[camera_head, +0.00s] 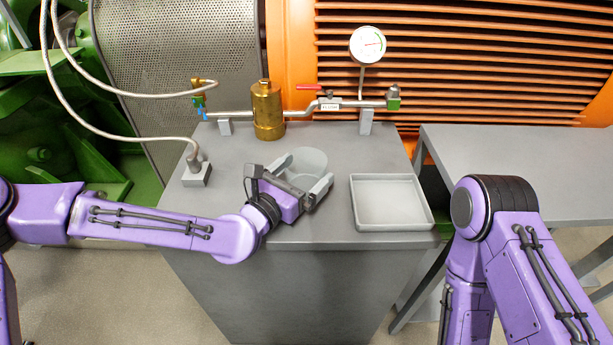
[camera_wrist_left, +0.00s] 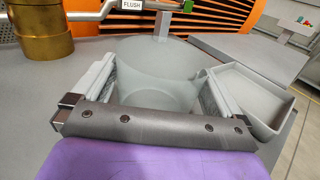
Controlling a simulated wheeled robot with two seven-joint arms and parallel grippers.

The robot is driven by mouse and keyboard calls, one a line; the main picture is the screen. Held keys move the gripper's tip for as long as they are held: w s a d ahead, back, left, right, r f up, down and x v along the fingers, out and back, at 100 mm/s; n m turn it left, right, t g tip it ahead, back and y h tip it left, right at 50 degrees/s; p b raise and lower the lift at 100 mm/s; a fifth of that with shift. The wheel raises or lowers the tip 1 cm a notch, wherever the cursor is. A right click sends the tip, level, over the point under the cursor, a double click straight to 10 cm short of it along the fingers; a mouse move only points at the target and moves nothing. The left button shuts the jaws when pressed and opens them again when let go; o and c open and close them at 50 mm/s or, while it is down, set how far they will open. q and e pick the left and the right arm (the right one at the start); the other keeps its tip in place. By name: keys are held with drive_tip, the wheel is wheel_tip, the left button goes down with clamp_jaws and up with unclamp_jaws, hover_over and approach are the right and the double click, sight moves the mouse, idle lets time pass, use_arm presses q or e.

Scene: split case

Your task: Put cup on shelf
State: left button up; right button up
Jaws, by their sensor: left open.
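A grey cup (camera_head: 308,161) stands on the grey cabinet top (camera_head: 340,150). My left gripper (camera_head: 305,172) is open at the cup, with one finger on each side of it. In the left wrist view the cup (camera_wrist_left: 158,62) lies between the two fingers (camera_wrist_left: 154,85). I cannot tell whether the fingers touch its wall. Nothing in view is clearly a shelf; a grey table (camera_head: 520,165) stands to the right of the cabinet. My right arm shows at the right, but its gripper is out of view.
A shallow grey tray (camera_head: 431,222) lies right of the cup. A brass cylinder (camera_head: 267,110), a pipe with a red-handled valve (camera_head: 310,88) and a gauge (camera_head: 367,45) stand behind. A hose fitting (camera_head: 196,172) stands at the left. The right table is bare.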

use_arm(q)
drive_tip(key=shift+s, duration=0.1)
drive_tip(key=c, duration=0.8)
